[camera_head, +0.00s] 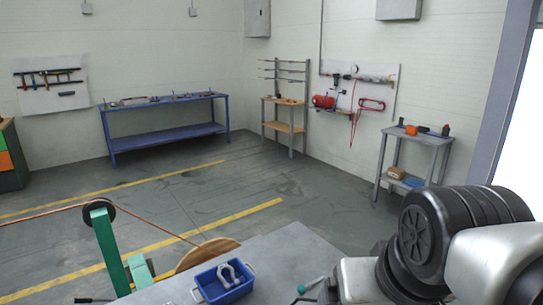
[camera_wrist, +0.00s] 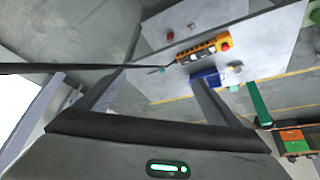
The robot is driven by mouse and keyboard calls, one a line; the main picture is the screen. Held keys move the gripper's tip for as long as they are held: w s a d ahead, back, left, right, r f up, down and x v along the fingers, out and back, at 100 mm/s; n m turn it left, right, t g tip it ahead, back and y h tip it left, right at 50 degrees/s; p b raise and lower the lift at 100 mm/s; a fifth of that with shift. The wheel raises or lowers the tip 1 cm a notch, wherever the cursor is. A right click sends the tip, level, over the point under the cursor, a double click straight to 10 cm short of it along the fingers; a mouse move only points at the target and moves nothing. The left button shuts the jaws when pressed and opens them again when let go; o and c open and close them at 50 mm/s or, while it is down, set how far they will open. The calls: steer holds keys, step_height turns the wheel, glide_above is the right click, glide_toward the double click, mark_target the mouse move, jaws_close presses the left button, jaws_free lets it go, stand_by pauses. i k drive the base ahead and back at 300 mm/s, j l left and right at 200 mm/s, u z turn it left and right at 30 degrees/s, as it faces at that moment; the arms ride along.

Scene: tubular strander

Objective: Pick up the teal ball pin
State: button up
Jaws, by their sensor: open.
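A small teal pin-like piece (camera_head: 302,289) lies on the grey table at the bottom of the head view, right of the blue bin (camera_head: 224,292). A pale shaft shows beside its teal end; part of it may be hidden by my arm. In the wrist view a small teal piece (camera_wrist: 162,70) shows left of the blue bin (camera_wrist: 206,80) and looks like the same pin. My gripper (camera_wrist: 160,77) is open and empty, its two fingers spread apart. The table lies beyond the fingers; the pin is not between the jaws at contact.
A yellow button box (camera_wrist: 204,47) lies near the bin in the wrist view. A light clamp-shaped piece (camera_head: 232,272) sits in the bin. A green post with a wheel (camera_head: 106,245) stands left of the table (camera_head: 285,246). A blue bench (camera_head: 165,138) stands far back.

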mark_target(301, 290)
steer(key=i+l+u, duration=0.1)
steer(key=l+u, duration=0.15)
steer(key=l, duration=0.15)
steer(key=i+l+u, duration=0.1)
steer(key=l+u, duration=0.15)
steer(key=l, duration=0.15)
steer(key=i+l+u, duration=0.45)
steer(key=l+u, duration=0.25)
steer(key=l, duration=0.2)
